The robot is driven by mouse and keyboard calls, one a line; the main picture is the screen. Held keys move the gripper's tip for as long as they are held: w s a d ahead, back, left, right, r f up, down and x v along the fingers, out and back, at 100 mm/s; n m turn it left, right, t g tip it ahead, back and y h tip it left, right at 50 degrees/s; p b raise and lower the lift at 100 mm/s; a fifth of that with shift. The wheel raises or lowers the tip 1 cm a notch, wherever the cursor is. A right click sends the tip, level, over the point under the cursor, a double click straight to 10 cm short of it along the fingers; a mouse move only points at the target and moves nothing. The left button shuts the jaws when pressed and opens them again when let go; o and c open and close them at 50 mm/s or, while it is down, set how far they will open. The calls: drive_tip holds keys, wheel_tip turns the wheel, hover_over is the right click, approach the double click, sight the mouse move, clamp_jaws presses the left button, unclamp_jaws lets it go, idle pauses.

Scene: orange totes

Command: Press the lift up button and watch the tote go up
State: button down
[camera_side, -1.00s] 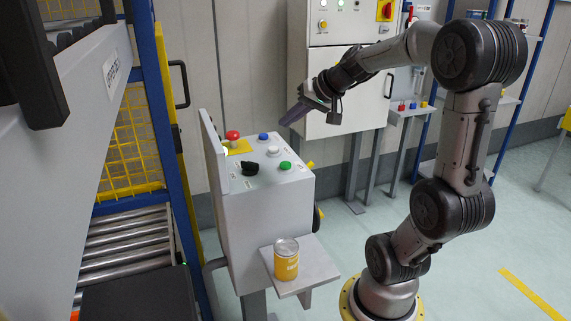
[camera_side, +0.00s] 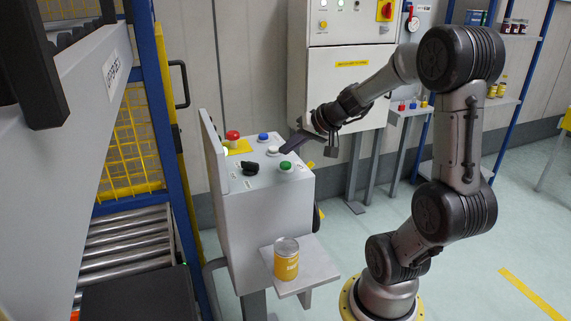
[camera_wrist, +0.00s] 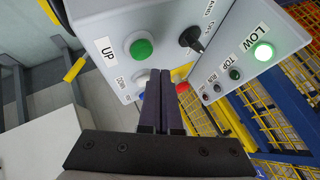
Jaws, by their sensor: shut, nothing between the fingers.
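The green button (camera_side: 285,166) sits at the right front of the grey control box's sloped top. In the wrist view the green button (camera_wrist: 140,46) stands beside a label reading UP. A white button (camera_side: 272,150) sits behind it; in the wrist view the DOWN label is by it, partly covered by my fingers. My gripper (camera_side: 284,150) is shut and empty, its tips low over the box's right edge, close to the white and green buttons. I cannot tell contact. In the wrist view the fingertips (camera_wrist: 160,73) point past the green button's right side.
A red mushroom button (camera_side: 233,134), blue button (camera_side: 263,137) and black selector (camera_side: 250,168) share the top. The LOW lamp (camera_wrist: 264,51) glows green; the TOP lamp (camera_wrist: 235,74) looks dark. A yellow can (camera_side: 286,262) stands on the side shelf. Rollers (camera_side: 125,240) lie left.

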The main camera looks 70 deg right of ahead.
drive_tip(key=shift+f, duration=0.6)
drive_tip(key=shift+f, duration=0.15)
idle(1.6)
drive_tip(key=shift+f, duration=0.25)
